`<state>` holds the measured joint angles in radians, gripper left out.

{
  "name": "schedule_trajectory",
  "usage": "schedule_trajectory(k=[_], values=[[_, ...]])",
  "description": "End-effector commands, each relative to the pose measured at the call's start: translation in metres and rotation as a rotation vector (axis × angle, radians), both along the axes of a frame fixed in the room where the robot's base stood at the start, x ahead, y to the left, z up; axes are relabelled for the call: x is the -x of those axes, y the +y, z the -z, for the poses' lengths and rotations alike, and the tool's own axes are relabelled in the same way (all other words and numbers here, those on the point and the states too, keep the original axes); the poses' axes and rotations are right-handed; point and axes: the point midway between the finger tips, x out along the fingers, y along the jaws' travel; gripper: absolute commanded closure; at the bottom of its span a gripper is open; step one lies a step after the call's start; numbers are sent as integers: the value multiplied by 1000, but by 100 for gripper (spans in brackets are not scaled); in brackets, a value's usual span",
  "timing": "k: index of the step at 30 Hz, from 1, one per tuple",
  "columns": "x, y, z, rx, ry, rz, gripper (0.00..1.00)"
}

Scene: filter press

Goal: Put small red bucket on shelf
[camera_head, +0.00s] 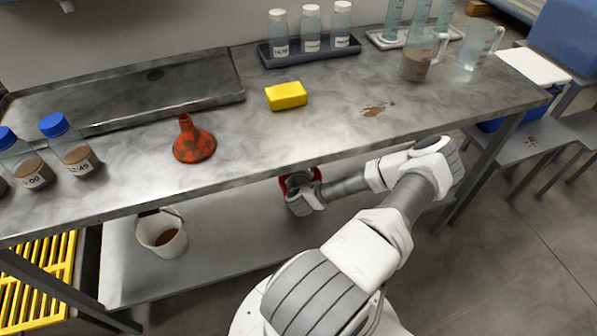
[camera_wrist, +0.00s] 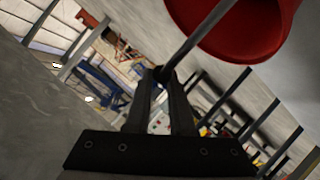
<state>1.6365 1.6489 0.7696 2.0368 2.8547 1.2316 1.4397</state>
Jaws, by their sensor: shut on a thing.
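The small red bucket (camera_wrist: 235,30) hangs at the top of the wrist view, with its thin grey handle running down to my gripper (camera_wrist: 160,78). My gripper's fingers are shut on that handle. In the head view, only a little of the red bucket (camera_head: 285,184) shows beside my gripper (camera_head: 303,183), under the front edge of the tabletop. The lower shelf (camera_head: 245,225) is below and behind my gripper there. The tabletop hides part of the bucket, so I cannot tell whether it touches the shelf.
A white bucket (camera_head: 162,236) with brown contents stands on the shelf's left part. The metal table (camera_head: 340,125) above carries a red funnel (camera_head: 194,143), a yellow sponge (camera_head: 286,96) and bottles with blue caps (camera_head: 68,145). The shelf's middle looks clear. Table legs (camera_head: 487,175) stand at the right.

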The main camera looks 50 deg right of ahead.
Motion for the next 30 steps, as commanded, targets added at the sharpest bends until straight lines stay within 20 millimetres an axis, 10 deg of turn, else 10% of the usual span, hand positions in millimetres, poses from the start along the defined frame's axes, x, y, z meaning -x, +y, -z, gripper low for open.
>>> schedule_trajectory(k=[24,25,30], values=[[0,0,42,0,-2,0,100],[0,0,42,-1,-1,0,75],[0,0,42,-1,-1,0,49]])
